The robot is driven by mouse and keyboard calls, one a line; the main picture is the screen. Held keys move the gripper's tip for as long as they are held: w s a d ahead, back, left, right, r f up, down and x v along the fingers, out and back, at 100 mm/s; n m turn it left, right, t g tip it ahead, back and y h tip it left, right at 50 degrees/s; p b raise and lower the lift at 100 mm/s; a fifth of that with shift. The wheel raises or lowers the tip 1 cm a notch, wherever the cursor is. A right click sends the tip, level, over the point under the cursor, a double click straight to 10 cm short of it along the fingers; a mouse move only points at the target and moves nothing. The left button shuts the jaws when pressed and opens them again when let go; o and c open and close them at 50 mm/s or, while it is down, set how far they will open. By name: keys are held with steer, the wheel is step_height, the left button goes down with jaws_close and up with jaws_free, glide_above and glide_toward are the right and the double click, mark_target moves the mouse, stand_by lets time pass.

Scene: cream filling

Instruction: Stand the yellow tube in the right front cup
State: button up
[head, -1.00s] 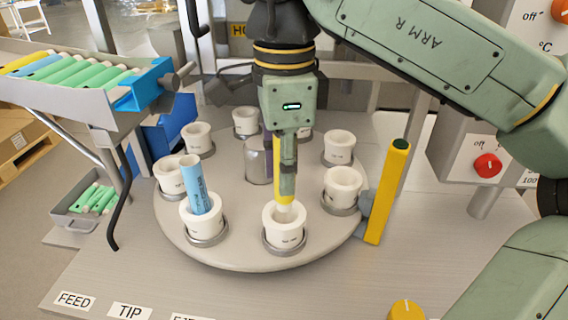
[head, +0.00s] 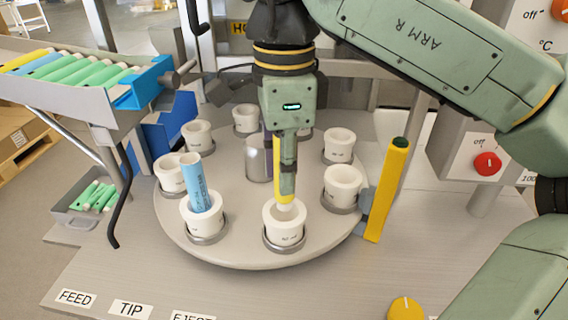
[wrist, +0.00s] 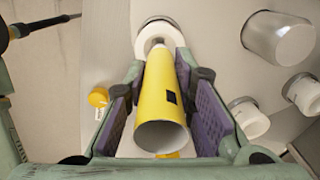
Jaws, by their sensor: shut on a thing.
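My gripper (head: 284,180) points down over the right front cup (head: 285,230) and is shut on the yellow tube (head: 283,197). In the head view the fingers hide most of the tube; its pale lower tip is at the cup's mouth. In the wrist view the yellow tube (wrist: 162,100) sits between the purple finger pads, its open end toward the camera and its far end at the white cup ring (wrist: 155,35). I cannot tell how deep the tip is inside the cup.
A blue tube (head: 196,180) stands tilted in the left front cup (head: 203,226). Several empty white cups ring the turntable (head: 240,255). A yellow post (head: 388,190) stands at its right edge. A feed rack (head: 85,95) with several tubes is at left.

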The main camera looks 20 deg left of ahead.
steer(key=shift+f+b, duration=1.25)
steer(key=shift+f, duration=0.75)
steer(key=o, duration=0.8)
steer(key=shift+o, duration=0.2)
step_height(320, 180, up, 8)
steer(key=shift+f, duration=0.25)
steer(key=shift+s+a, duration=0.1)
